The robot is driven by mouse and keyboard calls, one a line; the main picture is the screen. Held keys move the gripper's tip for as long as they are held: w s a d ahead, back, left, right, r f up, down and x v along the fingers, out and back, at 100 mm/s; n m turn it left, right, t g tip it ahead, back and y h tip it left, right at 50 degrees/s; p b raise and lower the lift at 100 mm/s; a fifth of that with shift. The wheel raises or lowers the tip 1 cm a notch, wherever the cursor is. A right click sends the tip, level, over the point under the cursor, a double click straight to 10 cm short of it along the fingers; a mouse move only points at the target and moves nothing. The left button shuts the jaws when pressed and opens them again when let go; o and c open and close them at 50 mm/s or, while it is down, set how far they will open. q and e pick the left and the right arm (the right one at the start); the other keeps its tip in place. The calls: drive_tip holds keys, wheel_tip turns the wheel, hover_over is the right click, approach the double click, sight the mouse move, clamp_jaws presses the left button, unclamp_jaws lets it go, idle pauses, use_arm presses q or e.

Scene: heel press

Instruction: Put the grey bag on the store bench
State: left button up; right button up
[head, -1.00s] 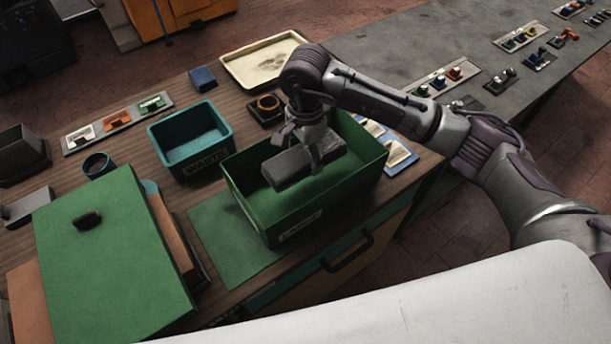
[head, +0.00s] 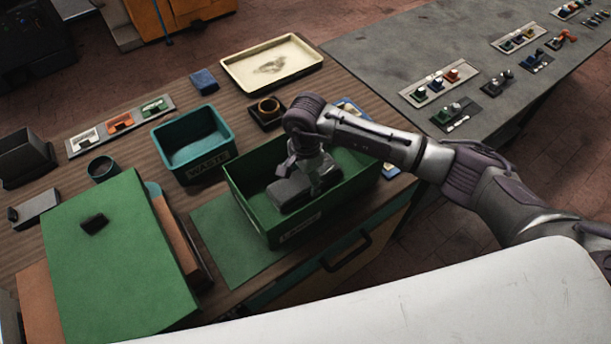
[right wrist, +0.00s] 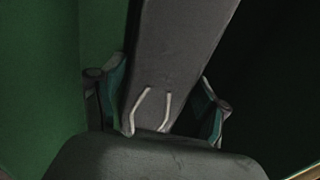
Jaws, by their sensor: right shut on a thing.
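The grey bag (head: 289,194), a dark grey block-like shape, is down inside the green crate (head: 257,212) on the wooden bench in the head view. My right gripper (head: 316,180) reaches into the crate from above and is shut on the bag. In the right wrist view the bag (right wrist: 180,45) runs between the two fingers of the gripper (right wrist: 158,105), with two pale lines on its face. Whether the bag touches the crate floor cannot be told. Which bench is the store bench is not readable. My left gripper is not in view.
A teal waste bin (head: 193,143) stands left of the crate, a cream tray (head: 310,70) behind it. A green board (head: 110,255) lies at front left. The grey table (head: 375,55) at right has free room on its left part and small parts in trays.

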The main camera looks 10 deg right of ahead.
drive_tip(key=o, duration=1.1)
drive_tip(key=shift+o, duration=0.2)
